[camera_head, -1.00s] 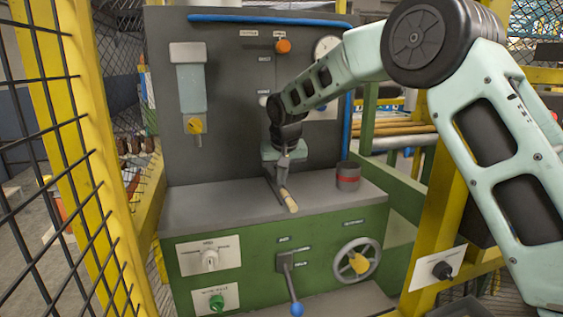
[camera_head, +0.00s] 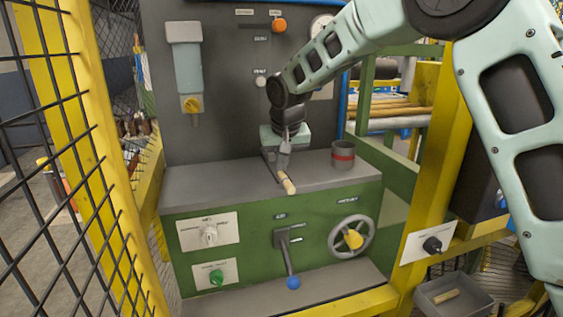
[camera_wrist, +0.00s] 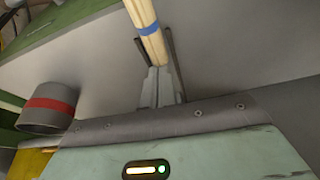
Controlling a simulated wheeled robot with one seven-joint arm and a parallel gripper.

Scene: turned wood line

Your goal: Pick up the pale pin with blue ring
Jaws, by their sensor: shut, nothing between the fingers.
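The pale pin with the blue ring (camera_wrist: 155,45) lies lengthwise between two thin dark rails in the wrist view, its blue band near the top of the picture. In the head view the pin (camera_head: 288,186) lies at the front edge of the machine's grey ledge. My gripper (camera_wrist: 160,78) is shut and empty, its fingertips at the near end of the pin. Whether they touch it I cannot tell. In the head view my gripper (camera_head: 285,158) points down just behind the pin.
A grey cup with a red band (camera_head: 343,156) stands on the ledge to the right. Below are a blue-knobbed lever (camera_head: 292,283) and a handwheel (camera_head: 350,238). A yellow-framed mesh fence (camera_head: 75,130) is at the left. A grey bin (camera_head: 468,285) at lower right holds a pale piece.

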